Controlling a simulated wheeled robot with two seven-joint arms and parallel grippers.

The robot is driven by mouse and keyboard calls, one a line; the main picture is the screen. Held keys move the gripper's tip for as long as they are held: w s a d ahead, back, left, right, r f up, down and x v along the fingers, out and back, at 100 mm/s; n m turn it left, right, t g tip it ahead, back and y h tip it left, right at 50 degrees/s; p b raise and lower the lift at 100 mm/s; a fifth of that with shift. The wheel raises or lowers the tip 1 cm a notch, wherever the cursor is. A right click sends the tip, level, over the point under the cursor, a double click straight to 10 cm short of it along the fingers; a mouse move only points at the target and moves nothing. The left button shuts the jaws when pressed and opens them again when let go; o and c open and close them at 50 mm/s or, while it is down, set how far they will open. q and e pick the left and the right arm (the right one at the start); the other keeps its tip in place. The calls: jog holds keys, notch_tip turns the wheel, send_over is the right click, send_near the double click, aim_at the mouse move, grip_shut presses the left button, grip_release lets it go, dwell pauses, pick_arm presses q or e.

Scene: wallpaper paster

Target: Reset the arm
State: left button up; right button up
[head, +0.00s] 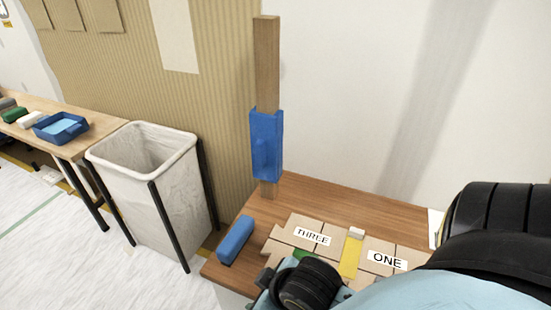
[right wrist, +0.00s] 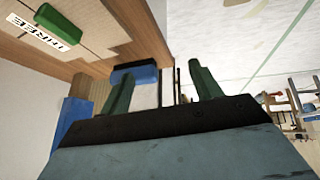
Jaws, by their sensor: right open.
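My right gripper (right wrist: 161,74) shows in the right wrist view with its two green fingers spread apart and nothing between them. In the head view my right arm comes in from the lower right, over the front of the wooden table (head: 330,194); its fingers cannot be made out there. A blue block (head: 236,240) lies at the table's left edge; it also shows beyond the fingers in the right wrist view (right wrist: 145,74). My left gripper is not in view.
A wooden post (head: 267,65) with a blue sleeve (head: 265,145) stands at the table's back. Cardboard pieces labelled THREE (head: 312,237) and ONE (head: 387,260), a yellow strip (head: 350,258) and a green block (right wrist: 58,22) lie on the table. A white bin (head: 150,200) stands left.

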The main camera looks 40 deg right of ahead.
jog(key=s, duration=0.1)
jog(key=s+g, duration=0.1)
jog(key=s+f+m, duration=0.1)
jog(key=shift+s+a+g+y, duration=0.2)
jog(key=shift+s+g+y, duration=0.05)
jog(key=shift+g+y, duration=0.05)
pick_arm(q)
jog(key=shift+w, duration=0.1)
